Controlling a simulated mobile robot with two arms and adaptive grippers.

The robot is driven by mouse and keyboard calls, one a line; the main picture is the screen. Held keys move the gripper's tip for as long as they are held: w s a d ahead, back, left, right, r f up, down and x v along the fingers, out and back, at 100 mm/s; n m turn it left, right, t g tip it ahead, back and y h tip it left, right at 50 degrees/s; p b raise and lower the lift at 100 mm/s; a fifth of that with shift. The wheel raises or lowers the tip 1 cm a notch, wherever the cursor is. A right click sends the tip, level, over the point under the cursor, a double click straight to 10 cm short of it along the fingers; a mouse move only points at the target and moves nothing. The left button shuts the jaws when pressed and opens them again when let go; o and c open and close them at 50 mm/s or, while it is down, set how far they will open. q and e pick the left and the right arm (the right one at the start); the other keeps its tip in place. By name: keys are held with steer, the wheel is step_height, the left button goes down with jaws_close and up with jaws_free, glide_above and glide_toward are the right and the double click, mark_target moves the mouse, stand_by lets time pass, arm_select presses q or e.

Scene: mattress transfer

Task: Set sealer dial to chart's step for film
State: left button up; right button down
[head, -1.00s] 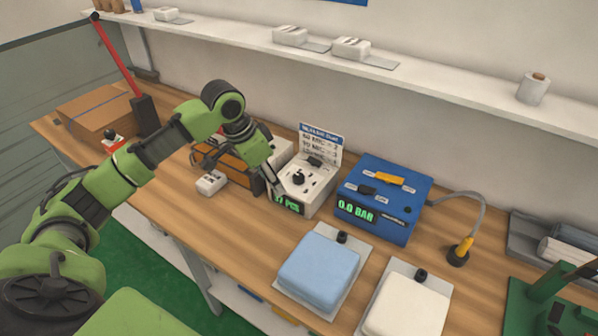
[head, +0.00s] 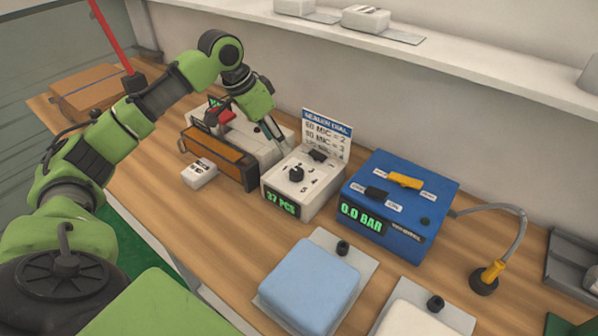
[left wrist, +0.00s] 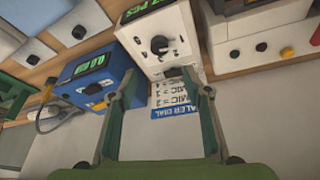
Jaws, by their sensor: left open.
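The white sealer box (head: 306,187) has a black dial (head: 296,174) with printed numbers around it, and a green display reading 37 PCS. The dial also shows in the left wrist view (left wrist: 159,44); its exact setting is too small to read. The chart (head: 327,133), headed SEALER DIAL, stands behind the box; its rows pair MIC values with step numbers, partly blurred. My left gripper (head: 273,140) is at the back left of the box, apart from the dial. In the left wrist view my left gripper (left wrist: 165,95) is open, with nothing between its fingers. My right gripper is out of view.
A blue box (head: 400,205) with a 0.0 BAR display stands to the right. A brown-fronted machine (head: 218,160) and a small white block (head: 199,173) are left. A blue pad (head: 310,287) lies in front. A shelf (head: 380,45) runs above.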

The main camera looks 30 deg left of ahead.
mark_target(296, 171)
arm_select(q)
steer(key=p+x, duration=0.2)
steer(key=x, duration=1.1)
steer(key=shift+w+d+f, duration=0.1)
steer(key=shift+f, duration=0.25)
steer(key=c, duration=1.1)
